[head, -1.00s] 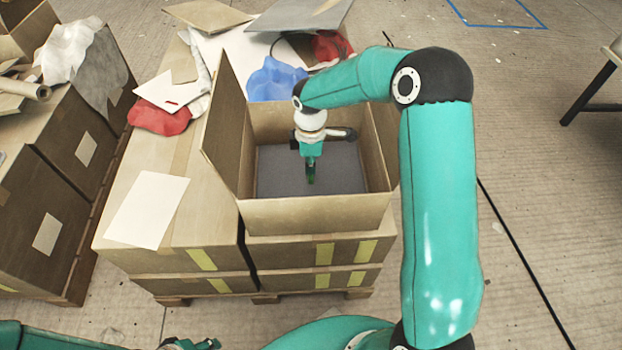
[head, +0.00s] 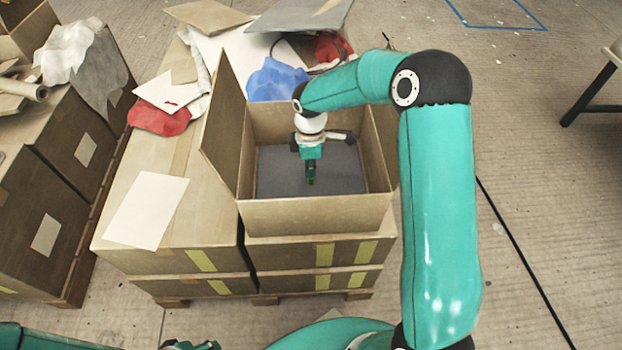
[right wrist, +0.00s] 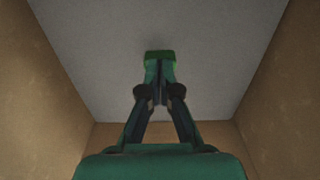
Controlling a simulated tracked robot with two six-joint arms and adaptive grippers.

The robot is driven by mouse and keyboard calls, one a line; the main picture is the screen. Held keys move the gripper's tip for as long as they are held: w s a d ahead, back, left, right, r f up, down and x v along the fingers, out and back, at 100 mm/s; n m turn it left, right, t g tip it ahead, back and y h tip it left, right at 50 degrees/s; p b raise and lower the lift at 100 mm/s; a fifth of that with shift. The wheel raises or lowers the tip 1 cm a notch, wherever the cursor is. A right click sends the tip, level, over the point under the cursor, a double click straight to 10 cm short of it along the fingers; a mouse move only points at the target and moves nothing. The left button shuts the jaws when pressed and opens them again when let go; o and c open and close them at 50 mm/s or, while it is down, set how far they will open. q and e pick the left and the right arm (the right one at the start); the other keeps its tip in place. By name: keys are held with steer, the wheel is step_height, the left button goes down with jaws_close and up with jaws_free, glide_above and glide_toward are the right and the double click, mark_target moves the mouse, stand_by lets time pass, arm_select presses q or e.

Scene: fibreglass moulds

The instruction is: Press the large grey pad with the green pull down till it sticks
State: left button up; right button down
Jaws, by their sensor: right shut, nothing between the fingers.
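The large grey pad (head: 275,172) lies flat inside an open cardboard box and fills most of its floor. In the right wrist view the pad (right wrist: 90,45) lies between the box walls. Its bright green pull (right wrist: 160,55) shows right at my fingertips; the fingers partly hide it. My right gripper (head: 311,181) reaches down into the box over the middle of the pad. Its fingers (right wrist: 159,68) are together, with nothing held between them. I cannot tell whether the tips touch the pull or pad. My left gripper (head: 190,345) shows only partly at the bottom edge.
The box's walls (head: 310,214) surround my right gripper, and a tall flap (head: 226,125) stands at its left. Blue (head: 275,80) and red (head: 158,118) crumpled pieces lie nearby on stacked cartons. Another carton stack (head: 70,190) stands at left. The floor at right is mostly clear.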

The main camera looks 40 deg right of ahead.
steer(key=shift+r+p, duration=2.75)
steer(key=shift+r, duration=0.75)
